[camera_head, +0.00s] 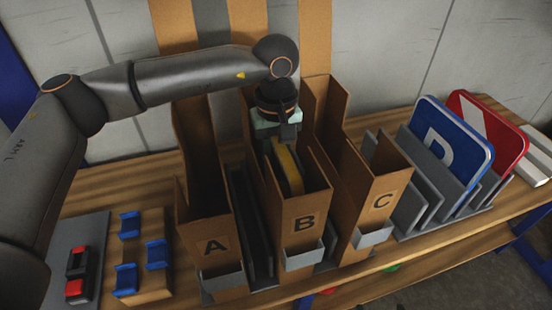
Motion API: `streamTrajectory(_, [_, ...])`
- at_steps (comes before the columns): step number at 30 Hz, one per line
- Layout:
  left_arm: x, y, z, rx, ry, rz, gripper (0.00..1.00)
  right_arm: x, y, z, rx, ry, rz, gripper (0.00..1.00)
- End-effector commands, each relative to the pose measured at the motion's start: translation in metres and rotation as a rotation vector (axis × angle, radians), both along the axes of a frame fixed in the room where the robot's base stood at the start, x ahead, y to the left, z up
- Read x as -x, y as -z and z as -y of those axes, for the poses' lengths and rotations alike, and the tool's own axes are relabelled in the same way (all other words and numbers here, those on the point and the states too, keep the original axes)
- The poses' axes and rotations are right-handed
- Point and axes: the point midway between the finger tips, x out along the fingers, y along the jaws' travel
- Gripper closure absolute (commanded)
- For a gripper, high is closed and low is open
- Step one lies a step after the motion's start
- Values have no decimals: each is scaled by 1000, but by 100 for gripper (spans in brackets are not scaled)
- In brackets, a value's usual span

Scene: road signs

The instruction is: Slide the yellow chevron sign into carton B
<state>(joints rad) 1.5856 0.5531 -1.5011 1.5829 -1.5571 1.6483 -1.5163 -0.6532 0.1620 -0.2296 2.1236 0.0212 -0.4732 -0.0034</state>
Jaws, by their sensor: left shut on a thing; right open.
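The yellow chevron sign (289,168) is seen nearly edge-on inside the upper part of carton B (303,205), between its side walls. My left gripper (283,140) is above the open top of carton B, pointing down and shut on the sign's upper end. The sign's lower part is hidden behind the carton's front wall, so I cannot tell whether it touches the bottom. My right gripper is not in view.
Carton A (208,232) stands left of carton B and carton C (378,195) right of it. A grey rack (408,212) holds a blue P sign (452,150) and a red and white sign (505,135). Blue clips (126,280) and red-topped parts (75,290) lie at the left.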

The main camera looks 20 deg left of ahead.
Motion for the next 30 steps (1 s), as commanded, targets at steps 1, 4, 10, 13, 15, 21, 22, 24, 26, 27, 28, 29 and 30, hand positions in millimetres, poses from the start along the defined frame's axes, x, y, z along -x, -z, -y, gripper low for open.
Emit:
streamTrajectory(1, [0,0,0,2,0,3,100,0,1,0,0,0,-1,0])
streamTrajectory(4, [0,2,0,2,0,3,100,0,2,0,0,1,-1,0])
streamTrajectory(10, [-1,4,0,2,0,3,100,0,5,1,0,1,-2,0])
streamTrajectory(13, [0,6,0,2,0,3,100,0,6,1,0,1,-2,0])
streamTrajectory(15, [0,7,0,2,0,3,100,0,6,1,0,1,-2,0])
streamTrajectory(21, [0,10,0,2,0,3,100,0,9,1,0,1,-2,0])
streamTrajectory(22, [0,10,0,2,0,3,100,0,9,1,0,1,-2,0])
streamTrajectory(24, [0,11,0,2,0,3,100,0,10,1,0,1,-2,0])
streamTrajectory(26, [0,12,0,2,0,3,100,0,10,1,0,1,-2,0])
streamTrajectory(27, [0,12,0,2,0,3,72,0,10,1,0,1,-2,0])
streamTrajectory(28, [0,12,0,2,0,3,68,0,10,1,0,1,-2,0])
streamTrajectory(29, [0,12,0,2,0,3,65,0,10,1,0,1,-2,0])
streamTrajectory(30, [0,12,0,2,0,3,60,0,10,1,0,1,-2,0])
